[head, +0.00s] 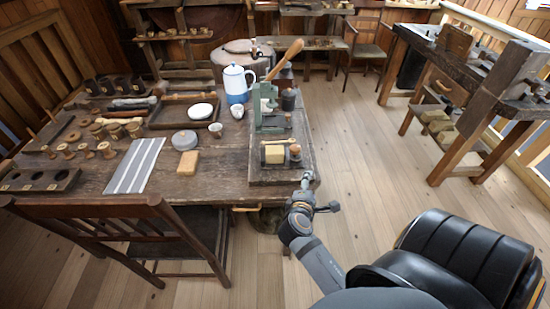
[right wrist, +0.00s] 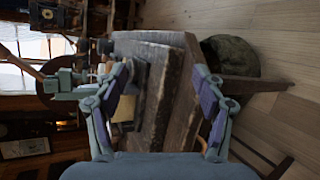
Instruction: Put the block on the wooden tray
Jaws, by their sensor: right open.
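A tan block (head: 188,163) lies on the dark wooden table, to the right of the striped grey cloth. The wooden tray (head: 160,125), dark with a low rim, is farther back on the table; a white dish (head: 200,111) sits in it. The block is outside the tray, nearer the front edge. My right gripper (head: 305,183) is off the table's front right corner, well right of the block. In the right wrist view its fingers (right wrist: 163,75) are spread, with the table edge beyond them and nothing held. The block cannot be made out there. My left gripper is out of view.
A round grey tin (head: 184,140), a cup (head: 215,130) and a blue-white pot (head: 237,84) stand near the tray. A chair (head: 110,210) stands at the front.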

